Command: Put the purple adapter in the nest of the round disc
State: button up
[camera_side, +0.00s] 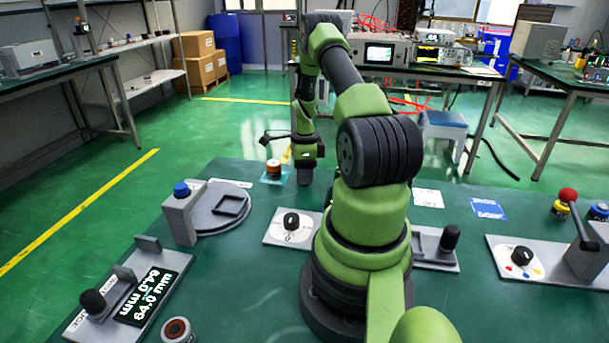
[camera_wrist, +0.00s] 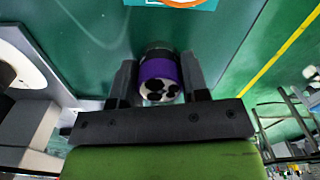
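The purple adapter (camera_wrist: 158,70) stands between the two fingers of my gripper (camera_wrist: 159,82) in the wrist view. Both fingers lie against its sides. Its end face with dark holes points at the camera. In the side view my gripper (camera_side: 304,175) points down low over the green table, and the adapter cannot be made out there. The round disc (camera_side: 207,219) is grey and lies left of my gripper in the side view. Its nest (camera_side: 231,205) is a dark square frame on top, and it looks empty.
A grey post with a blue knob (camera_side: 181,189) stands at the disc's left edge. An orange-topped round part (camera_side: 273,167) is just left of my gripper. A white dial plate (camera_side: 291,228) and a display fixture (camera_side: 150,295) are nearer the camera.

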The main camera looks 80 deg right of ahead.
jog(key=c, duration=0.3)
jog(key=shift+r, duration=0.15)
notch_tip(320, 180, up, 8)
jog(key=shift+f, duration=0.25)
jog(key=shift+w+a+r, duration=0.15)
jog(key=shift+w+r, duration=0.15)
jog(key=shift+r, duration=0.2)
jog(key=shift+w+a+r, duration=0.15)
jog(key=shift+w+r, duration=0.1)
jog(key=shift+r, duration=0.25)
jog(key=w+a+r, duration=0.1)
jog(key=w+a, duration=0.5)
jog(key=w, duration=0.1)
jog(key=m, duration=0.1)
send_over(231, 206)
notch_tip(231, 206, down, 4)
jog(key=shift+f, duration=2.4)
